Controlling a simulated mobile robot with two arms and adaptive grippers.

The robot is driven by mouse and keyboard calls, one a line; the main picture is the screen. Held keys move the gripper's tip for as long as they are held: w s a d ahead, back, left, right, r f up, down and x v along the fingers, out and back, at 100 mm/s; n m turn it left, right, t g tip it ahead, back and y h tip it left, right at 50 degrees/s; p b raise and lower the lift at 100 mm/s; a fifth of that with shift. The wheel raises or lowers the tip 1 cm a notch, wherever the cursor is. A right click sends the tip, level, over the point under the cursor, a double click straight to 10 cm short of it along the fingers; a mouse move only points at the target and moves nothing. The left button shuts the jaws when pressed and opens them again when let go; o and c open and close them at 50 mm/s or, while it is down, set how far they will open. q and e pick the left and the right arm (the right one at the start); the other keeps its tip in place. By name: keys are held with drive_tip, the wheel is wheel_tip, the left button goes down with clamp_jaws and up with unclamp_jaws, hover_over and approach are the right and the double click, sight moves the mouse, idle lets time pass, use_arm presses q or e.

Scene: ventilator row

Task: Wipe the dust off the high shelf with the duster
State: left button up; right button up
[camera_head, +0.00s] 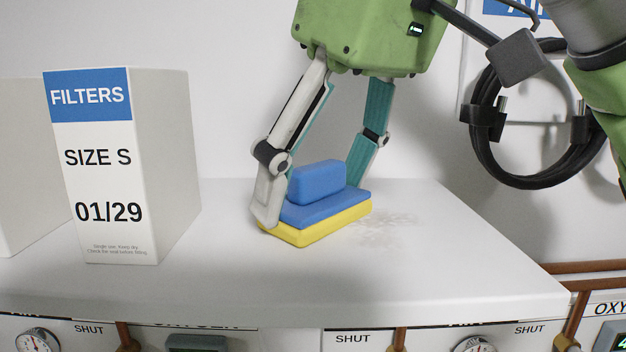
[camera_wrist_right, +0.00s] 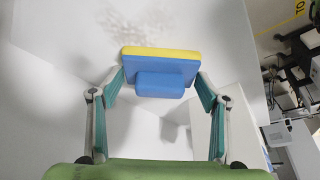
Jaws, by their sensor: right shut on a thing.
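The duster (camera_head: 316,203) is a blue block with a blue grip on top and a yellow pad below. My right gripper (camera_head: 312,205) is shut on it from above, one finger at each side. The yellow pad appears to rest on the white high shelf (camera_head: 430,270). A faint greyish dust patch (camera_head: 385,228) lies on the shelf just right of the duster. In the right wrist view the duster (camera_wrist_right: 160,65) sits between the fingers, with the dust patch (camera_wrist_right: 130,25) beyond its yellow edge. My left gripper is not in view.
A white filter box (camera_head: 100,185) marked SIZE S stands on the shelf to the left, with another pale box (camera_head: 25,160) beside it. A coiled black hose (camera_head: 540,115) hangs on the wall at right. Gauges (camera_head: 37,341) and brown pipes (camera_head: 590,268) lie below the shelf edge.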

sight(356, 195)
drive_tip(key=shift+d, duration=1.95)
drive_tip(key=shift+s+d+f, duration=0.1)
drive_tip(key=shift+d, duration=0.55)
drive_tip(key=shift+s+d+f, duration=0.1)
drive_tip(key=shift+d, duration=0.5)
drive_tip(key=shift+w+d+r, duration=0.1)
drive_tip(key=shift+d+r, duration=0.05)
drive_tip(key=shift+d, duration=1.55)
drive_tip(key=shift+d+r, duration=0.1)
drive_tip(key=shift+d, duration=1.55)
drive_tip(key=shift+a, duration=0.1)
drive_tip(key=shift+a+r, duration=0.2)
drive_tip(key=shift+r, duration=0.4)
wheel_tip(356, 195, up, 4)
drive_tip(key=shift+d+r, duration=0.1)
drive_tip(key=shift+d, duration=0.05)
drive_tip(key=shift+r, duration=0.35)
